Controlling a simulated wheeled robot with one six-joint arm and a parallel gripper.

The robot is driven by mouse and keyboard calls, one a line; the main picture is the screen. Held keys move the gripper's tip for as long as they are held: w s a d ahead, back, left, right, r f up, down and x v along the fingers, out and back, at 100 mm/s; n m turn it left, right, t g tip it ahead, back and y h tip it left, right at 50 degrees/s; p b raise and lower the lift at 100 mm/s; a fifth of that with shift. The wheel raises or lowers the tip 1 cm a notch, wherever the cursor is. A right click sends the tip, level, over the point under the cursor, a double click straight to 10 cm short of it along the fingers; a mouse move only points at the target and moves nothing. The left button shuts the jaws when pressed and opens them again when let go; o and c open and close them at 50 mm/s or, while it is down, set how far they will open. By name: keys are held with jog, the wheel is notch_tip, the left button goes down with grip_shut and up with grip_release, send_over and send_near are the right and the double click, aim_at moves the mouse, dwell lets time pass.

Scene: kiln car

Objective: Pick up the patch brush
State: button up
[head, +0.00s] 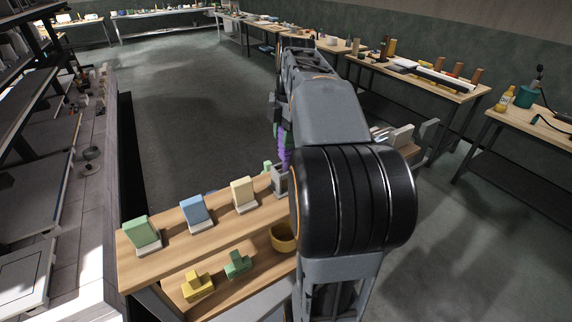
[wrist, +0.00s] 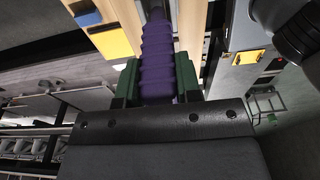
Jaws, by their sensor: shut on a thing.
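The patch brush, seen as a ribbed purple handle (wrist: 157,52), stands between the two dark green fingers of my gripper (wrist: 157,76) in the wrist view. The fingers are shut on it from both sides. In the head view a small purple part of the brush (head: 284,148) shows just left of my arm, above the far end of the wooden bench. The bristle end cannot be made out. My arm hides much of the gripper in the head view.
The wooden bench (head: 165,250) holds a green block (head: 141,231), a blue block (head: 195,208) and a cream block (head: 243,191) on stands. Lower down are a yellow piece (head: 197,287), a green piece (head: 238,264) and a yellow bowl (head: 283,238). Open floor lies beyond.

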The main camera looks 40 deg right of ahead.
jog(key=shift+c, duration=1.1)
jog(key=shift+r, duration=0.1)
